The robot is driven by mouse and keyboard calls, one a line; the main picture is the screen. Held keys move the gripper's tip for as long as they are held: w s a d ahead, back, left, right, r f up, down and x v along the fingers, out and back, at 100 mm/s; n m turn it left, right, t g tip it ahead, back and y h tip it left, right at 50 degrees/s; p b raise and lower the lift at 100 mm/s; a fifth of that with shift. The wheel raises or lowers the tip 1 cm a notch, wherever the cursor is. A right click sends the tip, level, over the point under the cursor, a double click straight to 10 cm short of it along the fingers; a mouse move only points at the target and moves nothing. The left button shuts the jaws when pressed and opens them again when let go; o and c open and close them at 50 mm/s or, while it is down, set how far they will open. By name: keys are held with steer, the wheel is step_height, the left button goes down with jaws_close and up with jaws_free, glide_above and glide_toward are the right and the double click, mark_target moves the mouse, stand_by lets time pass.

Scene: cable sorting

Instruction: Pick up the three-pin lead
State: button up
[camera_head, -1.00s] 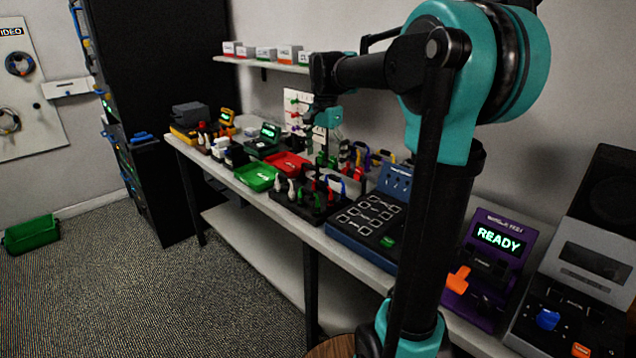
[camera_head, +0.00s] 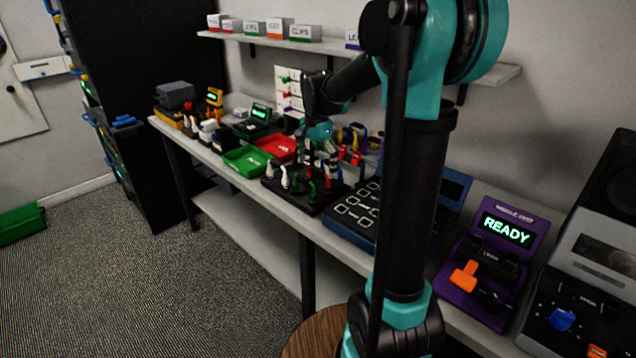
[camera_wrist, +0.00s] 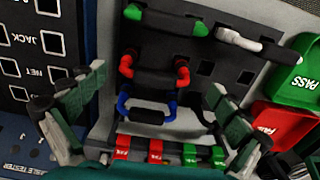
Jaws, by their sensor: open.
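My open gripper (camera_wrist: 153,82) is above a black rack (camera_wrist: 205,68) in the wrist view, its two green-padded fingers apart with nothing held. Short leads sit in the rack: a blue-ended lead (camera_wrist: 147,113) and a red-ended lead (camera_wrist: 155,72) lie between the fingers. A green-ended lead (camera_wrist: 165,24) and a white-ended lead (camera_wrist: 255,42) sit farther up the picture. I cannot tell which is the three-pin lead, as the pins are hidden.
A green PASS tray (camera_wrist: 300,75) and red FAIL tray (camera_wrist: 280,120) lie right of the rack. Red and green clips (camera_wrist: 205,156) stand close below the blue-ended lead. A blue tester panel (camera_head: 350,215) and purple READY unit (camera_head: 490,260) stand to the right on the bench.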

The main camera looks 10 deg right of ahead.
mark_target(318, 190)
steer(key=shift+s+d+f, duration=0.1)
steer(key=shift+f, duration=1.5)
steer(key=shift+s+d+f, duration=0.1)
steer(key=shift+f, duration=1.45)
steer(key=c, duration=1.1)
